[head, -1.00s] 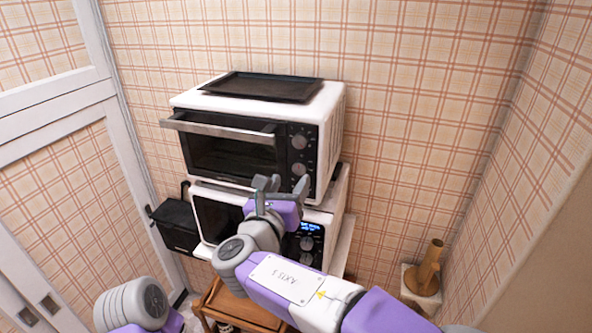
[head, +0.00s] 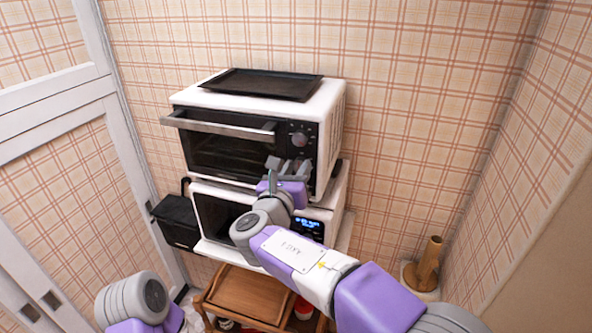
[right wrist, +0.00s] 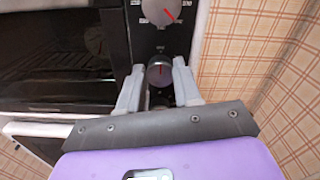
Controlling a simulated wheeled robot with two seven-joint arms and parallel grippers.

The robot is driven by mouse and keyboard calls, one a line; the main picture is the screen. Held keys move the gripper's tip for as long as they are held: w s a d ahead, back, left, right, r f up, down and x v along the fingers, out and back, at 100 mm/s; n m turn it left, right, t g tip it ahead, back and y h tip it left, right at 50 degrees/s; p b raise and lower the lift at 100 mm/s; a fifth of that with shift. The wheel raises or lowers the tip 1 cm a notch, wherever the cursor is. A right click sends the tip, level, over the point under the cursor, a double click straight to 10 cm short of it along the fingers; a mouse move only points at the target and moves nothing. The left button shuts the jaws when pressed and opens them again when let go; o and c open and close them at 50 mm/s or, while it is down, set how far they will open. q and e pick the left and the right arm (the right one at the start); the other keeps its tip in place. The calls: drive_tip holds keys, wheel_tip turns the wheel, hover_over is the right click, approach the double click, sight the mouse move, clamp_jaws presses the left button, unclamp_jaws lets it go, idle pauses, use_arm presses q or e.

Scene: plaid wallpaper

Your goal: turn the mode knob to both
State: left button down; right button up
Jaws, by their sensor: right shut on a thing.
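The white toaster oven (head: 334,130) has a black panel with knobs on its right side. My right gripper (head: 289,167) is in front of this panel and hides the lower knobs in the head view. In the right wrist view, my right gripper (right wrist: 158,85) has one finger on each side of a dark round knob, taken as the mode knob (right wrist: 160,75), and is shut on it. Its red mark points about straight up; its label is too small to read. The upper knob (right wrist: 162,10) sits above it, its red mark pointing down right. My left gripper is out of view.
A black tray (head: 262,84) lies on the oven. The oven's handle (head: 218,127) sticks out left of my gripper. A white microwave (head: 215,195) with a lit display stands below. A wooden cart (head: 250,295) is underneath.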

drive_tip(key=shift+c, duration=0.5)
drive_tip(key=shift+f+m+b, duration=0.15)
drive_tip(key=shift+m+b, duration=5.55)
drive_tip(key=shift+m, duration=3.25)
drive_tip(key=shift+f+m+b, duration=0.15)
drive_tip(key=shift+m+b, duration=5.5)
drive_tip(key=shift+m, duration=3.3)
drive_tip(key=o, duration=1)
